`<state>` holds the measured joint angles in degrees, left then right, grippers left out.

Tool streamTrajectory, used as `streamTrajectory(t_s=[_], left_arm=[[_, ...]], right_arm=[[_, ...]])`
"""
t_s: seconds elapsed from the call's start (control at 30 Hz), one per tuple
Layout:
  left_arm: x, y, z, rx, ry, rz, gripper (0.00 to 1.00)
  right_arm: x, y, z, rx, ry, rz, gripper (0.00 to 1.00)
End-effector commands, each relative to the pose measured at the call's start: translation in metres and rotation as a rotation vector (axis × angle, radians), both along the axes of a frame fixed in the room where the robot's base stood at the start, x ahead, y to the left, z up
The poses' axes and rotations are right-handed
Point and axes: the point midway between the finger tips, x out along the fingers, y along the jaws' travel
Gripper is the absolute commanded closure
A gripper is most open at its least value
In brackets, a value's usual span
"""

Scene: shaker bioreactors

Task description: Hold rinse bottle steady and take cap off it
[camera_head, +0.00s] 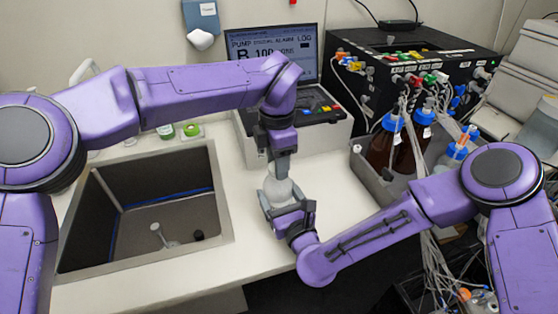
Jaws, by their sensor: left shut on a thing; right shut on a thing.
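The rinse bottle (278,189) is a pale, translucent bottle standing upright over the white counter near the middle. My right gripper (285,208) comes in from the lower right and is shut around the lower part of its body. My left gripper (280,168) points straight down from above and is shut at the top of the bottle, on the cap. The cap is hidden between the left fingers, so I cannot tell whether it is still seated on the neck. The bottle's base is partly hidden by the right gripper.
A sink (160,245) is set into the counter on the left. A device with a screen (270,50) stands behind the bottle. A grey tray (372,178) with brown, blue-capped bottles (383,150) and many tubes is at the right. Counter around the bottle is clear.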

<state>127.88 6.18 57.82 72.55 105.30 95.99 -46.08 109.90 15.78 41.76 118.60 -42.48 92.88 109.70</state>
Motion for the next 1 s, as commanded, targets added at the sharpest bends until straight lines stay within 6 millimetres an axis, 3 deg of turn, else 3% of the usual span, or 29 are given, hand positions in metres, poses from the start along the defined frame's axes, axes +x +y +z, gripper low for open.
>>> streamTrajectory(t_s=[0.03,0.8,1.0], left_arm=[[-0.0008,0.0011,-0.0020,0.001,0.006,0.136,0.93],[-0.0030,-0.0038,-0.0004,-0.008,0.002,2.556,0.93],[-0.0028,-0.0043,0.0001,-0.009,0.000,3.000,0.93]], right_arm=[[-0.0011,-0.0035,-0.0080,-0.002,0.019,-0.008,1.00],[0.0003,-0.0047,-0.0073,-0.002,0.015,-0.012,1.00],[0.0003,-0.0047,-0.0071,-0.004,0.015,-0.012,1.00]])
